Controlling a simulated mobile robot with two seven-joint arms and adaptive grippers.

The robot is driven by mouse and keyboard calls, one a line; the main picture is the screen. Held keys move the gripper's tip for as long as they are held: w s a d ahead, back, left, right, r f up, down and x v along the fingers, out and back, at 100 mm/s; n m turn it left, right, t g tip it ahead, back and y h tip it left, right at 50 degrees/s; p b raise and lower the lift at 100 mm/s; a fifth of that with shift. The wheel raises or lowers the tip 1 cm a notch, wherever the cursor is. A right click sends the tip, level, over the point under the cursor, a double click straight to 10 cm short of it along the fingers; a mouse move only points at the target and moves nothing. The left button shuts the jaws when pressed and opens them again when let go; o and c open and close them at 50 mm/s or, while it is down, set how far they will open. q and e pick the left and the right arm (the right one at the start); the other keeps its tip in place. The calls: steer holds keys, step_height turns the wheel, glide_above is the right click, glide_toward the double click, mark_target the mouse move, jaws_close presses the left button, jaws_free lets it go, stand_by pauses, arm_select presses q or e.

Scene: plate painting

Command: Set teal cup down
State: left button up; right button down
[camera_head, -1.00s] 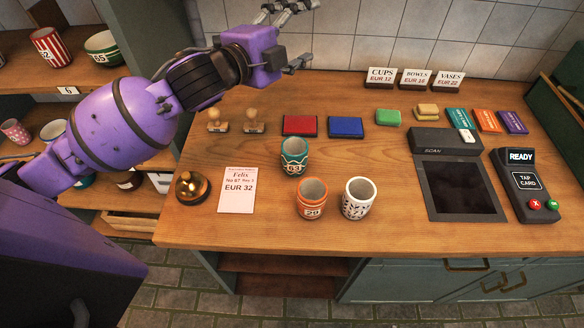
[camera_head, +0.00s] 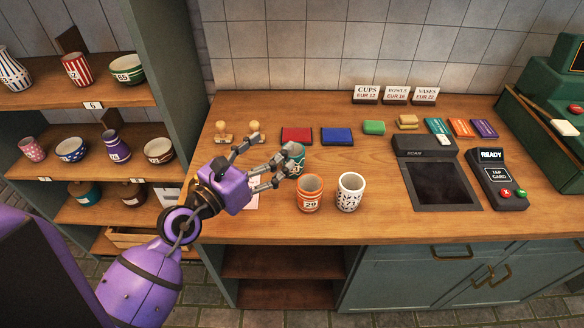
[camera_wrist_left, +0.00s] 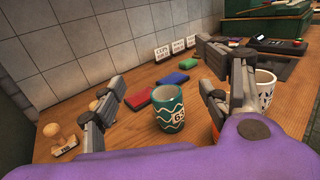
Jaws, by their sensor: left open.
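The teal cup (camera_head: 298,150) with a pale zigzag pattern stands upright on the wooden counter (camera_head: 370,225), partly hidden behind my fingers in the head view. I cannot tell whether a finger touches the cup. My right gripper is not in view.
An orange cup (camera_head: 309,195) and a white patterned cup (camera_head: 349,192) stand close in front of the teal cup. Red (camera_head: 297,135) and blue (camera_head: 336,136) pads and wooden stamps (camera_head: 223,133) lie behind. A scanner (camera_head: 437,180) stands right. The counter's front middle is clear.

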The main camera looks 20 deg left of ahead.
arm_select(q)
steer(key=b, duration=0.4)
glide_toward(286, 161)
steer(key=w, duration=0.1)
steer(key=w+d, duration=0.1)
steer(key=w, duration=0.1)
steer(key=shift+w+d+y, duration=0.15)
steer(key=shift+d+y, duration=0.1)
steer(key=shift+y, duration=0.05)
steer(key=shift+f+b, duration=0.3)
steer(key=shift+f, duration=0.3)
steer(key=shift+w+r, duration=0.3)
steer(key=shift+r, duration=0.15)
steer(key=shift+w+d+r+p, duration=0.15)
steer(key=shift+w+p, duration=0.05)
steer(key=shift+p, duration=0.2)
steer(key=p+x, duration=0.1)
steer(key=x, duration=0.5)
steer(key=shift+w+d, duration=0.15)
steer(key=shift+w, duration=0.15)
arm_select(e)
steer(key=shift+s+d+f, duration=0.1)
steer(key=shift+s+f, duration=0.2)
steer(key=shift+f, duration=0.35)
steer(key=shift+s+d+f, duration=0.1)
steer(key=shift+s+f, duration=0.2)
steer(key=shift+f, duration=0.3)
